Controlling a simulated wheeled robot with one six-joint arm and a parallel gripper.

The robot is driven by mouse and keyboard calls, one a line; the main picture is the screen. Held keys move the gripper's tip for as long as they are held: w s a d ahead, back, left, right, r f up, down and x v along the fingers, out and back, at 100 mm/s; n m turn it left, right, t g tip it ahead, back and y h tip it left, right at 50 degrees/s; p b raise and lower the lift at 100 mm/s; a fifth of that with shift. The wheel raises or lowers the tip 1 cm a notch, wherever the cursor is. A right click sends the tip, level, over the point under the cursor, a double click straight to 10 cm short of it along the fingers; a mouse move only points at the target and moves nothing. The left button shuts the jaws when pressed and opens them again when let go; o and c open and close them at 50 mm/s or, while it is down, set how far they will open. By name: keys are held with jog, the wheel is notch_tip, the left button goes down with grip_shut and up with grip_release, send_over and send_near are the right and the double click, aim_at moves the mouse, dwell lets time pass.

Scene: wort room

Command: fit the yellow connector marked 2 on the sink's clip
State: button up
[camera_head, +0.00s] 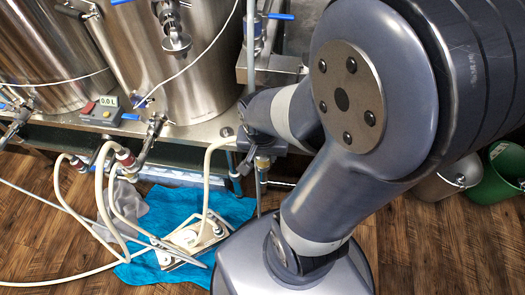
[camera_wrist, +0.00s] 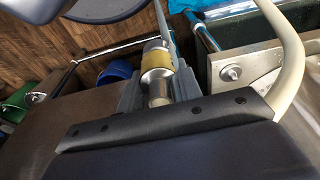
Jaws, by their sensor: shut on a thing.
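In the wrist view my gripper (camera_wrist: 158,75) is shut on a metal connector with a yellow band (camera_wrist: 156,60). The connector lies between the two grey fingers and points away from the palm. I cannot read a number on it. A cream hose (camera_wrist: 291,50) curves down the right side of the wrist view.
Steel vessels (camera_head: 180,70) stand on a bench with a 0.0 L display (camera_head: 105,107). Hoses with red-banded fittings (camera_head: 125,158) hang at left. A blue cloth (camera_head: 175,205) with a metal plate pump (camera_head: 195,238) lies on the wood floor. A green bucket (camera_head: 503,175) stands right.

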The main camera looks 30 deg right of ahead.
jog(key=shift+r, duration=0.15)
jog(key=shift+r+p, duration=2.1)
jog(key=shift+r, duration=0.05)
